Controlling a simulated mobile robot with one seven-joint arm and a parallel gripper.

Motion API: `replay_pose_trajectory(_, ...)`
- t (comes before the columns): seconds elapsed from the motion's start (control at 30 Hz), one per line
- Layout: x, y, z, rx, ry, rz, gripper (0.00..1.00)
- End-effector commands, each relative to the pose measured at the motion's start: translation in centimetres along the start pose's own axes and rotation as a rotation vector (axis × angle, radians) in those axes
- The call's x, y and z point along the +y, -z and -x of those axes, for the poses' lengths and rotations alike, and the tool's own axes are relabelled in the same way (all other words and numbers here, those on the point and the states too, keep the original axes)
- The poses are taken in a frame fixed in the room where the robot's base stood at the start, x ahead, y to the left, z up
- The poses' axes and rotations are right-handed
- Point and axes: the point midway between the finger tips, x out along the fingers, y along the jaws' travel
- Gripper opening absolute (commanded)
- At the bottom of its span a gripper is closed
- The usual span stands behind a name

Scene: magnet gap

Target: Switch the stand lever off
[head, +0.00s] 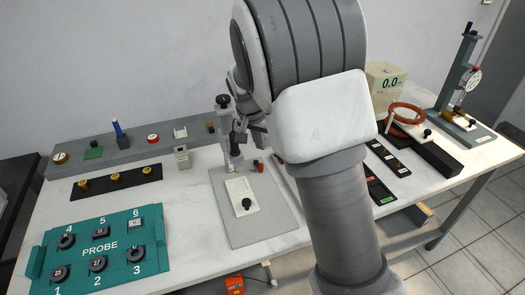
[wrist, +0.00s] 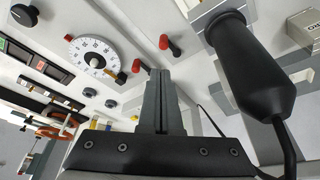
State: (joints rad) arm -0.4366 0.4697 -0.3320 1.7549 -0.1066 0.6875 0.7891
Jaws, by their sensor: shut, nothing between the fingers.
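The stand (head: 222,120) rises as a pale post with a dark knob on top, from a grey base plate (head: 268,222). A white panel (head: 240,188) with a black knob (head: 246,204) lies on that plate. I cannot make out for certain which part is the stand lever, or its position. My gripper (head: 258,130) is beside the post's upper part, mostly hidden behind my arm. In the wrist view my gripper (wrist: 160,78) has its fingers together and empty. A black handle-shaped body (wrist: 245,70) with a cable hangs close to its right.
A teal PROBE board (head: 98,268) lies front left. A grey rail (head: 120,155) with small parts runs along the back left. A round dial (wrist: 95,55) and red and black terminals (wrist: 165,42) show in the wrist view. A gauge stand (head: 462,90) is far right.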

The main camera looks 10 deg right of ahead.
Motion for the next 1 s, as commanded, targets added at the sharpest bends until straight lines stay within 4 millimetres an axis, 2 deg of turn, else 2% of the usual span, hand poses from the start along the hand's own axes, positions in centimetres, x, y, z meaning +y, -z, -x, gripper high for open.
replay_pose_trajectory(0.03, -0.1, 0.1, 1.6, 0.002, 0.004, 0.0, 0.0)
replay_pose_trajectory(0.1, -0.1, 0.1, 3.2, 0.002, 0.003, 0.001, 0.0)
replay_pose_trajectory(0.33, -0.1, 0.0, 7.1, 0.001, 0.002, 0.0, 0.0)
replay_pose_trajectory(0.53, 0.0, 0.0, 8.3, 0.001, 0.0, 0.001, 0.0)
replay_pose_trajectory(0.87, 0.0, 0.0, 8.4, 0.0, 0.0, 0.001, 0.0)
replay_pose_trajectory(1.0, 0.8, -0.1, 9.5, -0.006, 0.014, 0.008, 0.0)
